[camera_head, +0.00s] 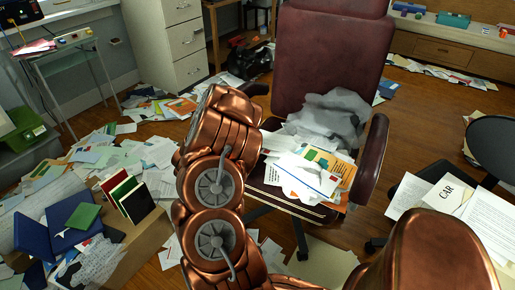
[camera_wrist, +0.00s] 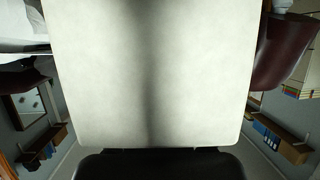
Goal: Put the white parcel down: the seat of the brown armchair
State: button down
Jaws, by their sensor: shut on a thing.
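The white parcel (camera_wrist: 100,80) fills the middle of the wrist view as a broad, pale, flat face with rounded lower corners. My gripper (camera_wrist: 155,164) shows only as a dark shape at the lower edge, against the parcel, and is shut on it. The brown armchair (camera_head: 330,60) stands at the centre of the head view, with a dark red-brown back and armrests. Its seat (camera_head: 262,182) is largely covered by loose papers (camera_head: 305,172) and a crumpled grey-white plastic bag (camera_head: 335,112). My copper arm hides the seat's left side; gripper and parcel cannot be made out there.
Papers (camera_head: 150,155) litter the floor on the left. A white drawer cabinet (camera_head: 185,40) and a small side table (camera_head: 70,50) stand behind. A black chair (camera_head: 490,145) and a paper stack (camera_head: 450,205) are on the right. Wooden floor shows right of the armchair.

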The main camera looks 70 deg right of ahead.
jog(key=w+r+x, duration=0.1)
jog(key=x, duration=1.4)
jog(key=shift+w+d+b, duration=0.25)
jog(key=shift+d+b, duration=0.1)
jog(key=shift+d, duration=0.25)
jog(key=shift+f, duration=0.1)
jog(key=shift+c, duration=0.8)
grip_release()
jog(key=v, duration=1.2)
jog(key=shift+a, duration=0.1)
